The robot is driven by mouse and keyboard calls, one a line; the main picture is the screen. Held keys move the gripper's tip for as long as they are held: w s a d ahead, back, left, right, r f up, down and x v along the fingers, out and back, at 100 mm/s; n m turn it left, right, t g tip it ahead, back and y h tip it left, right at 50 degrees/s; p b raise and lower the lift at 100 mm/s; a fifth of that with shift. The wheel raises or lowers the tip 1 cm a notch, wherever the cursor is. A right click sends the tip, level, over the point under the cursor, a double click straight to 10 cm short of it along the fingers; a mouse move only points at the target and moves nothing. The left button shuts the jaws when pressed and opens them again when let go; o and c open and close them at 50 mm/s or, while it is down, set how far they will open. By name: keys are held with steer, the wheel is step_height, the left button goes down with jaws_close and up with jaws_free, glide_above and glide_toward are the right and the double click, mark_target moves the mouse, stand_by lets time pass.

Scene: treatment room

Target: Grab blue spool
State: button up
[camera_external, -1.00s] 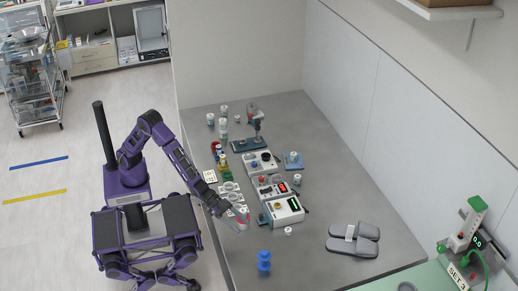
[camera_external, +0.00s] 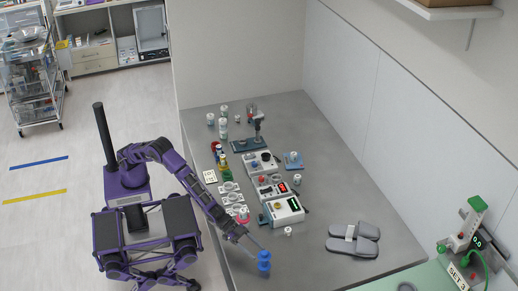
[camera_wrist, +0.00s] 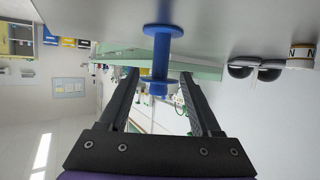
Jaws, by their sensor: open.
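The blue spool (camera_external: 264,262) stands upright near the front edge of the grey table (camera_external: 225,250). My gripper (camera_external: 254,248) is low over the table, right beside the spool on its left side. In the wrist view, where the tabletop shows at the top, the spool (camera_wrist: 162,45) is in front of my gripper (camera_wrist: 157,73). The two black fingers are apart, with one end of the spool showing between their tips. I see no firm contact, and how deep the spool sits between the fingers is hard to tell.
A boxy device with a green display (camera_external: 286,211) and a small white cup (camera_external: 288,231) stand behind the spool. Grey slippers (camera_external: 353,240) lie to the right. Several bottles and devices fill the back of the table. The tabletop between spool and slippers is clear.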

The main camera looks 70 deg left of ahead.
mark_target(265, 259)
steer(key=shift+x, duration=2.8)
steer(key=shift+c, duration=0.3)
steer(key=shift+r, duration=0.1)
jaws_close()
